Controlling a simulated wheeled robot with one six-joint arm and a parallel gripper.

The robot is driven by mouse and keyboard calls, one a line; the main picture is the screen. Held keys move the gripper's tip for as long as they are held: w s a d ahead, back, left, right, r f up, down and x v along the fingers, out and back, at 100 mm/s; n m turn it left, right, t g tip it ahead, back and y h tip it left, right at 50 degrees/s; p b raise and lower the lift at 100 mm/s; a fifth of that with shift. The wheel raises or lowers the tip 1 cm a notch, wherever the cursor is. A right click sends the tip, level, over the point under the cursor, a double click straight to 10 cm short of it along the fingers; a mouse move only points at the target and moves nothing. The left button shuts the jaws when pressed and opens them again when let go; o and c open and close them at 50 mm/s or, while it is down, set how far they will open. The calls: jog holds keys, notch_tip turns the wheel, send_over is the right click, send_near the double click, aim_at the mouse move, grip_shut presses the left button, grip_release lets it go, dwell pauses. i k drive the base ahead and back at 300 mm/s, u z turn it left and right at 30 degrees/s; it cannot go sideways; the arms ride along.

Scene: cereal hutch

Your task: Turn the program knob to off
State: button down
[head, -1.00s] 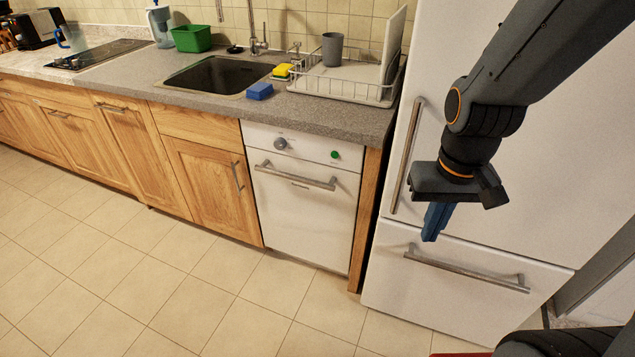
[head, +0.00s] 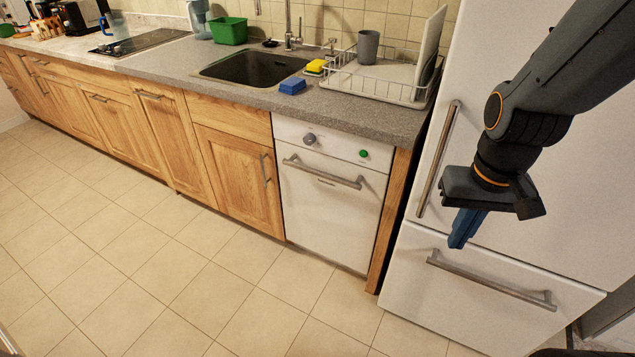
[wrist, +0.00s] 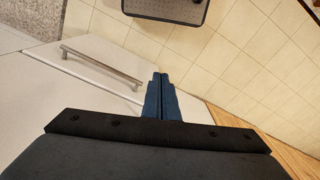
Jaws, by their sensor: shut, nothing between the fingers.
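The program knob (head: 310,139) is a round grey dial on the upper left of the white dishwasher's (head: 330,205) front panel. A green round button (head: 363,154) sits to its right on the same panel. The setting the knob points to is too small to read. My gripper (head: 457,243) has its blue fingers shut and empty, hanging in front of the white fridge, well to the right of the knob and lower in the picture. The shut fingers also show in the wrist view (wrist: 161,80), where the knob is not visible.
The dishwasher handle (head: 322,172) juts out below the knob. The fridge (head: 505,150) with its lower drawer handle (head: 490,281) stands behind my gripper. A dish rack (head: 385,88), blue sponge (head: 292,86) and sink (head: 255,68) are on the counter. The tiled floor (head: 210,280) ahead is clear.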

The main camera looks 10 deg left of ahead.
aim_at(308, 139)
jog(key=k, duration=1.15)
jog(key=u, duration=0.75)
jog(key=i, duration=1.15)
jog(key=z, duration=0.75)
